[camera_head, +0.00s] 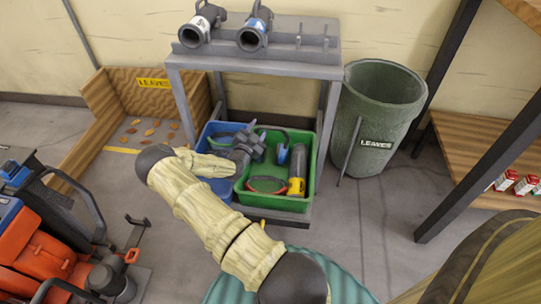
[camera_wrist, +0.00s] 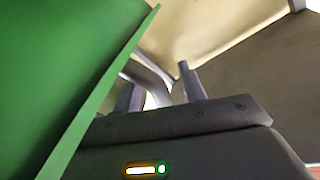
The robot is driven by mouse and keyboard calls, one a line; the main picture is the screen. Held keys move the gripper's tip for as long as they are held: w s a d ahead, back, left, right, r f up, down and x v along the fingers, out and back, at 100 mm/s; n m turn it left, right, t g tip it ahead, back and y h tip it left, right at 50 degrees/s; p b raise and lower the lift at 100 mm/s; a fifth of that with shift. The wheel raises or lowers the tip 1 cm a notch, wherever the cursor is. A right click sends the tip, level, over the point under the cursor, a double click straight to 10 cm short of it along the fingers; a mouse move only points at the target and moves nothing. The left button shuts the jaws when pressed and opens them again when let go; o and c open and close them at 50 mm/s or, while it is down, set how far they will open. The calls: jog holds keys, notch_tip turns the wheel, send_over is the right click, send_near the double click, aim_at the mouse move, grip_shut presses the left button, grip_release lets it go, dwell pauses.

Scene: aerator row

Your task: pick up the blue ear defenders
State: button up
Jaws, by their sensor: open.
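The blue ear defenders (camera_head: 282,154) sit in the back part of the green crate (camera_head: 262,200), with a blue cup and a dark band showing. My gripper (camera_head: 256,142) is open at the left side of this crate, left of the ear defenders, near the divide with the blue crate. In the wrist view, my gripper's two fingers (camera_wrist: 160,82) are apart, with a grey curved piece (camera_wrist: 152,84) behind or between them. I cannot tell whether that piece is the ear defenders' band. The green crate wall (camera_wrist: 60,85) fills the left of the wrist view.
A red-banded item (camera_head: 266,184) and a yellow-and-grey cylinder (camera_head: 297,172) lie in the green crate. The blue crate (camera_head: 215,185) is beside it. The grey stand (camera_head: 275,72) rises over both. A green leaves bin (camera_head: 372,120) stands right; orange machinery (camera_head: 40,240) stands left.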

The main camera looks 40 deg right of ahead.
dwell(0.5)
grip_shut()
jog(key=shift+r, duration=0.1)
notch_tip(320, 180, up, 18)
jog(key=p, duration=0.8)
